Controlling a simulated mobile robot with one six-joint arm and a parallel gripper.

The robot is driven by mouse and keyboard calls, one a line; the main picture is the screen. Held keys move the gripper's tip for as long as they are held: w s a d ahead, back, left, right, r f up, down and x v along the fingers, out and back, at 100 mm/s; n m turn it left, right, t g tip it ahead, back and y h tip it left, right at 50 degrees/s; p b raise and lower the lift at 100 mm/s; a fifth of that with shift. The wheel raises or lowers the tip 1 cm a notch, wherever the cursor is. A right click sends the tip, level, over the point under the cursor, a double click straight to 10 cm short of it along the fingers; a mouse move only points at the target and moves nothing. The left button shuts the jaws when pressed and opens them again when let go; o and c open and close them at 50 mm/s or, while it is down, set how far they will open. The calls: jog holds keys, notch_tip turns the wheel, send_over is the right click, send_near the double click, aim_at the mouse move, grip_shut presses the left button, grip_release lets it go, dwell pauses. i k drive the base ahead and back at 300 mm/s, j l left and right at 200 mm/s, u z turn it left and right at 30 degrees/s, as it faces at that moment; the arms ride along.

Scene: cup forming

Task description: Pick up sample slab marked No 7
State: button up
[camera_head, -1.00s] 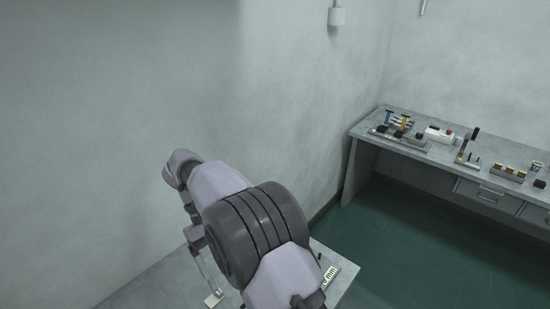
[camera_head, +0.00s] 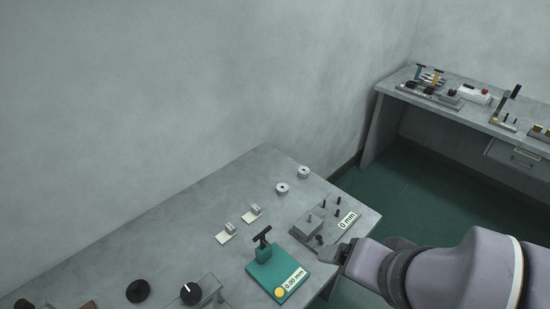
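Two small grey pieces lie on pale cards on the near table: one in front (camera_head: 228,231) and one just behind it (camera_head: 255,209). Any number on them is too small to read, so I cannot tell whether either is slab No 7. My gripper (camera_head: 342,254) is at the table's right edge, beside a grey fixture and a green gauge stand, well right of the pale cards. I cannot see whether its fingers are apart or hold anything.
The green stand (camera_head: 264,272) reads 0.00 mm. The grey fixture (camera_head: 310,229) has dark pegs and a "0 mm" label. Two round metal pieces (camera_head: 282,188) (camera_head: 303,172) lie behind. A black knob (camera_head: 190,293) is in front. Another bench (camera_head: 402,78) stands far right.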

aim_at(250, 218)
jog(key=i+l+u, duration=0.15)
jog(key=u, duration=0.3)
jog(key=i+l+u, duration=0.2)
jog(key=u, duration=0.2)
jog(key=i+l+u, duration=0.1)
jog(key=l+u, duration=0.15)
jog(key=u, duration=0.2)
jog(key=i+l+u, duration=0.1)
jog(key=l+u, duration=0.2)
jog(key=u, duration=0.15)
jog(key=l+u, duration=0.3)
jog(key=u, duration=0.15)
